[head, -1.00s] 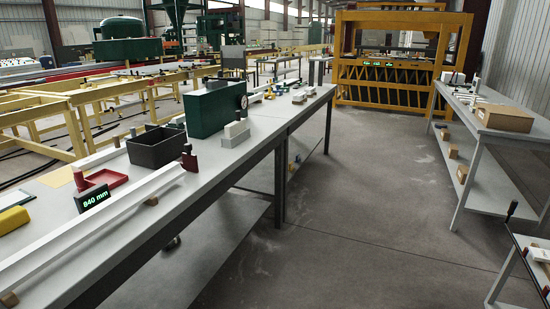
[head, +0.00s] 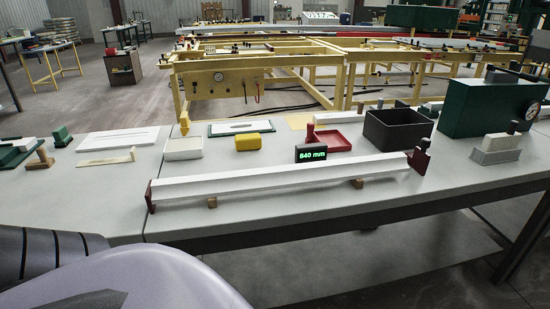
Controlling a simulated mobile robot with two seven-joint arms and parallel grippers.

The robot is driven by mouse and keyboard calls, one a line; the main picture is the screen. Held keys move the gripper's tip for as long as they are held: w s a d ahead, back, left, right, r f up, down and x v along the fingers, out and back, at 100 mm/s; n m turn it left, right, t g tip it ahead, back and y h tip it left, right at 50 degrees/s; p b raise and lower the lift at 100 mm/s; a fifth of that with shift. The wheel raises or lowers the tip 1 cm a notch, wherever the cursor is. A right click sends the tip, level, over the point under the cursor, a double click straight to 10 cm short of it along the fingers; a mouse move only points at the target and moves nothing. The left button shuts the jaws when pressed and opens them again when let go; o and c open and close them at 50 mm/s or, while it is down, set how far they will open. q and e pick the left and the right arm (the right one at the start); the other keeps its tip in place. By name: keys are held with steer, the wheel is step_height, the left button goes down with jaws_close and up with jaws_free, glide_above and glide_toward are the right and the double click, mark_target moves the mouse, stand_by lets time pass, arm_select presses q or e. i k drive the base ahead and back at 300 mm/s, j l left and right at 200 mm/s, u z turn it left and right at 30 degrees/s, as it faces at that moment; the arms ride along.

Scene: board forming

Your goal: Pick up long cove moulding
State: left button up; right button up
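A long white moulding (head: 280,179) lies lengthwise near the front edge of the grey workbench (head: 330,216). It rests on small wooden blocks (head: 357,183), between a dark red end stop (head: 150,197) at its left and a taller dark red stop (head: 419,160) at its right. A small display reading 840 mm (head: 311,153) stands just behind it. Neither gripper shows in the head view. Nothing is touching the moulding except its supports and perhaps the stops.
Behind the moulding are a white box (head: 183,148), a yellow block (head: 248,142), a red tray (head: 340,140) and a black bin (head: 397,128). A green box with a gauge (head: 480,107) stands at the right. The bench front is clear.

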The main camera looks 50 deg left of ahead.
mark_target(238, 182)
steer(key=i+l+u, duration=0.2)
steer(key=u, duration=0.2)
steer(key=i+l+u, duration=0.15)
steer(key=u, duration=0.3)
steer(key=l+u, duration=0.4)
steer(key=i+l+u, duration=0.1)
steer(key=l+u, duration=0.3)
steer(key=i+j, duration=0.05)
steer(key=j, duration=0.05)
